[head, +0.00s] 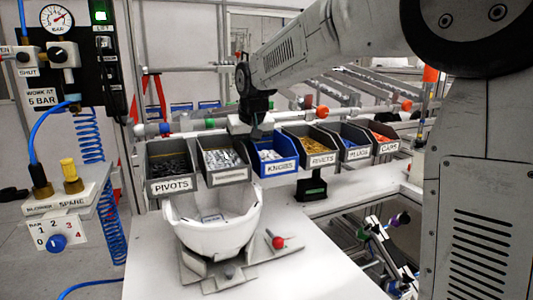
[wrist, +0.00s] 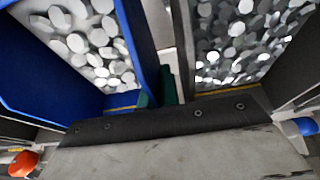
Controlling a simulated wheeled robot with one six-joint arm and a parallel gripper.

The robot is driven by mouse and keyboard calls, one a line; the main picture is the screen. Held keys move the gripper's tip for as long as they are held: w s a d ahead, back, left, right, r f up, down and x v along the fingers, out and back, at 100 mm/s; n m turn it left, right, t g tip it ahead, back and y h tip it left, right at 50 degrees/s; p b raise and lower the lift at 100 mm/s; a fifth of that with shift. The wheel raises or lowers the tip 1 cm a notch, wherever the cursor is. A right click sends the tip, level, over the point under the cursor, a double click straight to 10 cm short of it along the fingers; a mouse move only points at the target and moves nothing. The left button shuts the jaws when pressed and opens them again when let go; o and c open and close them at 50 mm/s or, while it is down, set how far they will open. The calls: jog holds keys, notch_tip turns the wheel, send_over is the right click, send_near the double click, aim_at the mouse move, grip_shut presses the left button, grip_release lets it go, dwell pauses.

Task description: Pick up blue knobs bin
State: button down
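The blue knobs bin (head: 279,167), labelled KNOBS and filled with whitish knobs, sits in the row of bins on the rail. My gripper (head: 259,131) is low at its back left corner. In the wrist view the blue bin (wrist: 38,78) is at left, its side wall running down to my gripper (wrist: 158,92). One green fingertip shows at the bin's inner side, the other in the narrow gap beside the wall. The fingers appear to straddle the wall; whether they press on it cannot be told.
A grey bin (head: 226,175) of light parts is close beside the blue bin; it also shows in the wrist view (wrist: 180,40). The PIVOTS bin (head: 171,185) is at left, the RIVETS bin (head: 318,161) at right. A white helmet shell (head: 215,232) stands in front on the table (head: 325,265).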

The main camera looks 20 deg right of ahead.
jog(key=shift+r, duration=0.2)
jog(key=shift+r, duration=1.3)
jog(key=shift+s, duration=5)
